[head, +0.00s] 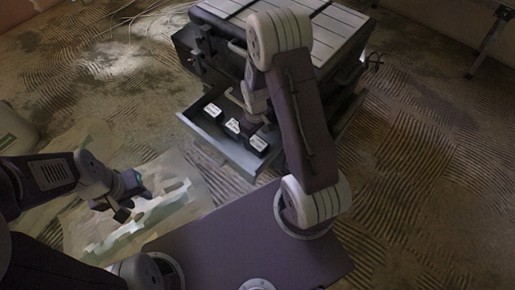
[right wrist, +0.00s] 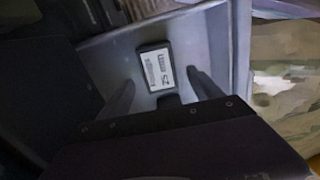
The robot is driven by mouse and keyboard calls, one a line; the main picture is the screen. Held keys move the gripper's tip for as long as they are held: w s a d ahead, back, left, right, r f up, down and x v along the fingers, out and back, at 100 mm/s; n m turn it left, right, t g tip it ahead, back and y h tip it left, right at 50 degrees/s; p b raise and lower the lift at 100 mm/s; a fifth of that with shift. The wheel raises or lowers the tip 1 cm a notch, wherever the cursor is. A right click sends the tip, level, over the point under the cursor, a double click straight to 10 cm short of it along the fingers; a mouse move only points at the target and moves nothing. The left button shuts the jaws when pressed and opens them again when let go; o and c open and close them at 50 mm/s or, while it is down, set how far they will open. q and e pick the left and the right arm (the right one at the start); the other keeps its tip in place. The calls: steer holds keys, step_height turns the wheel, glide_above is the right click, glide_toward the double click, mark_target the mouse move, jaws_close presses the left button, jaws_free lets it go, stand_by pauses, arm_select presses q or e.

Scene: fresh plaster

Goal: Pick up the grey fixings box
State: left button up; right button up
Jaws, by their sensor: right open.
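Several small dark boxes with white labels lie in an open grey drawer (head: 238,158): a left one (head: 212,110), a middle one (head: 233,126) and a right one (head: 259,143). I cannot tell by colour which is the grey fixings box. My right gripper (head: 252,112) reaches down over the drawer beside the boxes. In the right wrist view its open fingers (right wrist: 162,97) stand apart, with a labelled box (right wrist: 157,70) just beyond and between them. A second dark box partly shows below it. My left gripper (head: 134,203) is empty and looks open, away from the drawer.
The drawer belongs to a dark chest (head: 335,40) with a slatted light top. The drawer walls rise around the boxes. A pale, stained sheet (head: 185,205) lies on the combed floor below my left gripper. A pale container (head: 14,128) stands at the left edge.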

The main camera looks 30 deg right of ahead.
mark_target(257, 143)
steer(key=f+b, duration=0.4)
steer(key=f, duration=0.1)
steer(key=shift+s+d+f, duration=0.1)
steer(key=shift+s+d, duration=0.05)
steer(key=shift+s, duration=0.2)
jaws_close()
steer(key=shift+r, duration=0.2)
steer(key=shift+r+p, duration=0.2)
steer(key=shift+p, duration=0.1)
step_height(257, 143, up, 12)
steer(key=p, duration=0.8)
steer(key=w+a+p, duration=0.2)
steer(key=w+a, duration=0.1)
steer(key=a, duration=0.6)
steer(key=w+a+f+p, duration=0.1)
steer(key=w+a+p, duration=0.1)
steer(key=a, duration=0.8)
steer(key=shift+w, duration=0.45)
